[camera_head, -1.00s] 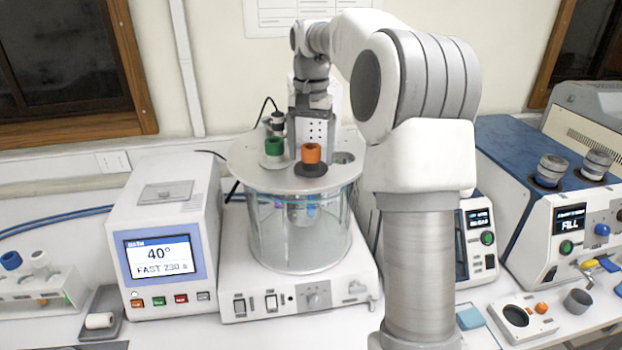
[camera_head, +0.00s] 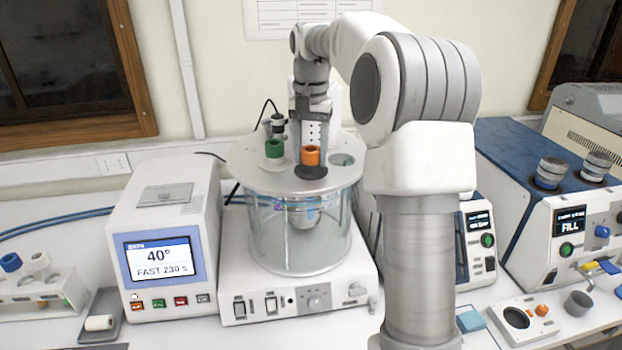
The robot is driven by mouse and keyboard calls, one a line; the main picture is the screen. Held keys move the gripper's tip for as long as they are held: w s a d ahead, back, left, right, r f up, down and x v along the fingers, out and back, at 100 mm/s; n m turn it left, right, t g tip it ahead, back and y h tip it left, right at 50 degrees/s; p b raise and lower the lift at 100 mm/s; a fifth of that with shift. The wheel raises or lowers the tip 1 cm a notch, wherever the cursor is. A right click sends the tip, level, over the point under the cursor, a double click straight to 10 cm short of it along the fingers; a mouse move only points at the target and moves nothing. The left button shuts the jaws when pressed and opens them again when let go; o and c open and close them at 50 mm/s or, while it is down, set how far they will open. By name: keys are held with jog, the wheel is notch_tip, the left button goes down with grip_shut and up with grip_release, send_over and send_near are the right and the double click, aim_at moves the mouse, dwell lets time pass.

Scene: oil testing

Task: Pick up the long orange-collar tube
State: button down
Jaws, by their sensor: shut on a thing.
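The orange-collar tube (camera_head: 311,157) stands upright in the round lid of the glass bath (camera_head: 299,235), with its orange collar above a dark disc. Its lower part is inside the bath and hard to make out. My gripper (camera_head: 313,140) points down right behind the orange collar and is shut on this tube. The fingertips are mostly hidden behind the collar. A green-collar tube (camera_head: 275,150) stands in the lid just to the left, on a pale disc.
A small dark-topped fitting (camera_head: 278,123) with a cable stands at the back of the lid. An open hole (camera_head: 342,159) is at the lid's right. A control box (camera_head: 163,250) stands left, and a blue-topped machine (camera_head: 545,200) right.

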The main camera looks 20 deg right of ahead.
notch_tip(320, 180, up, 18)
jog(key=f+p, duration=0.1)
jog(key=p, duration=0.3)
jog(key=s+a+b, duration=0.1)
jog(key=s+b, duration=0.3)
jog(key=s, duration=0.4)
jog(key=s+a+r+b, duration=0.1)
jog(key=s+b, duration=0.3)
jog(key=s, duration=0.5)
jog(key=shift+s+a, duration=0.3)
jog(key=shift+a, duration=0.5)
jog(key=shift+r+p, duration=0.25)
jog(key=shift+p, duration=0.25)
jog(key=shift+f, duration=0.1)
